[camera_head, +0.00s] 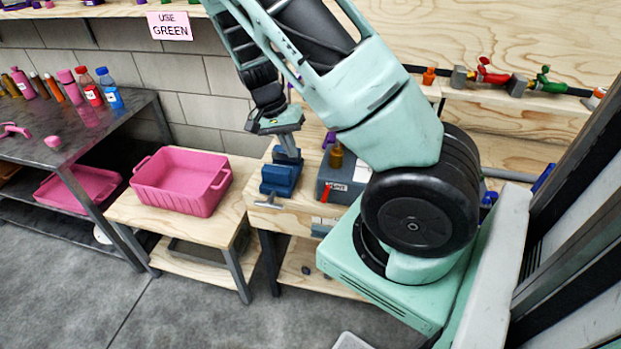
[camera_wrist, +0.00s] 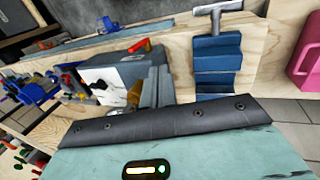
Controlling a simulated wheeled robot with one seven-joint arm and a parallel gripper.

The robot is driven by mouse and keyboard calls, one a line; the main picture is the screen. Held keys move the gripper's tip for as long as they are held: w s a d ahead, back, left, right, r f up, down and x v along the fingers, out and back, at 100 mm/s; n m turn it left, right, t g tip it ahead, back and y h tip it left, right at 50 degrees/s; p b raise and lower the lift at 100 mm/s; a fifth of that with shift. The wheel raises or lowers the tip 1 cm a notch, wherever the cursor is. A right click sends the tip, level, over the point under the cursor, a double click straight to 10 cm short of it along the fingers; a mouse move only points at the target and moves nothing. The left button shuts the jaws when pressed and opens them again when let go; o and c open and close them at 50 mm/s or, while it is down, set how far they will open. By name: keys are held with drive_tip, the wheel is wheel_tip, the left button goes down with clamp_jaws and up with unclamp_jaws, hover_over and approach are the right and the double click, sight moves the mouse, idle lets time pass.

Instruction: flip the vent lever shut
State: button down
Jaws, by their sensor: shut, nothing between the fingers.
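A grey box (camera_head: 348,190) with a white label stands on the wooden bench, just right of the blue vise. A small red lever (camera_head: 326,194) sticks out at its near left edge. In the wrist view the grey box (camera_wrist: 128,70) is left of centre and the red lever (camera_wrist: 139,46) slants across its far edge. I take this red piece for the vent lever; its pivot is too small to make out. My gripper (camera_head: 288,151) is shut and empty, pointing down above the blue vise, up and left of the lever and apart from it. Its fingers (camera_wrist: 158,80) show upright in the wrist view.
The blue vise (camera_head: 281,178) with its grey handle stands close under my gripper. A brown bottle (camera_head: 336,156) stands by the box. A pink bin (camera_head: 180,182) sits on the lower table to the left. Valves with red (camera_head: 492,73) and green handles line the back pipe.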

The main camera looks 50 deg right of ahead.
drive_tip(key=shift+f, duration=0.1)
drive_tip(key=p, duration=0.2)
approach(326, 194)
wheel_tip(326, 194, down, 5)
drive_tip(key=w, duration=0.3)
drive_tip(key=shift+s+d+f+p, duration=0.1)
drive_tip(key=shift+s+f+p, duration=0.1)
drive_tip(key=shift+s, duration=0.35)
drive_tip(key=shift+s+d+f+p, duration=0.1)
drive_tip(key=shift+s+p, duration=0.1)
drive_tip(key=shift+s, duration=0.3)
drive_tip(key=shift+s+d+f+p, duration=0.1)
drive_tip(key=shift+s+f+p, duration=0.1)
drive_tip(key=shift+s, duration=0.35)
